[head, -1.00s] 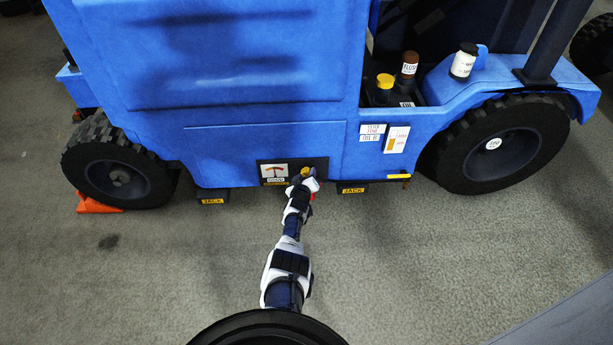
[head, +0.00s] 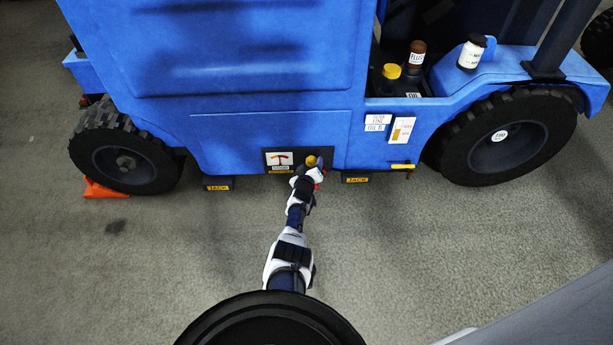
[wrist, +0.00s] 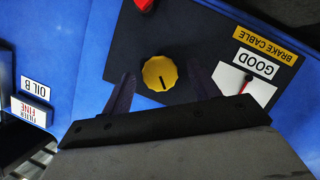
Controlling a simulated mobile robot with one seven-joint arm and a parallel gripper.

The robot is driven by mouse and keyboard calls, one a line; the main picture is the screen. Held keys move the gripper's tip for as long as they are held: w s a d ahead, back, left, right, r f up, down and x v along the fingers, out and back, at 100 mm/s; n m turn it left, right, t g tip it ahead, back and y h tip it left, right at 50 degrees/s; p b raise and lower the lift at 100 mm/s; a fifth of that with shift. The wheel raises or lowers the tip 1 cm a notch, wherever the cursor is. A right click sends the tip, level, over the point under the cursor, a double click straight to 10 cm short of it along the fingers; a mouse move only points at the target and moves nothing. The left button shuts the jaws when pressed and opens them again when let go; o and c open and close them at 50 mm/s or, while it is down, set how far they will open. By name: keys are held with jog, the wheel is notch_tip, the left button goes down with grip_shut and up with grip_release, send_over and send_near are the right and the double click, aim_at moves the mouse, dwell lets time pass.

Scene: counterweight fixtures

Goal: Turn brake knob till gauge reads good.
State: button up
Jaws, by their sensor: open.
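The yellow brake knob (wrist: 160,73) sits on a dark panel on the blue vehicle, with a dark pointer mark on its face. My gripper (wrist: 162,71) is open, with one finger on each side of the knob in the wrist view and a visible gap to both. In the head view the knob (head: 311,161) shows just beyond my gripper (head: 314,169). The white gauge (wrist: 240,84) is beside the knob, near the GOOD label (wrist: 255,64); my gripper housing hides part of its face. A red needle shows, but its exact reading cannot be told.
A red part (wrist: 144,4) is on the same panel near the knob. Yellow JACK labels (head: 218,187) mark blocks low on the vehicle. A yellow-handled lever (head: 402,167) sticks out to the right. Bottles (head: 416,54) stand higher up. The grey floor in front is clear.

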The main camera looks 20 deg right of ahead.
jog(key=p+v, duration=1)
jog(key=v, duration=0.2)
jog(key=shift+s+a, duration=0.25)
jog(key=shift+s, duration=0.05)
jog(key=shift+r, duration=0.1)
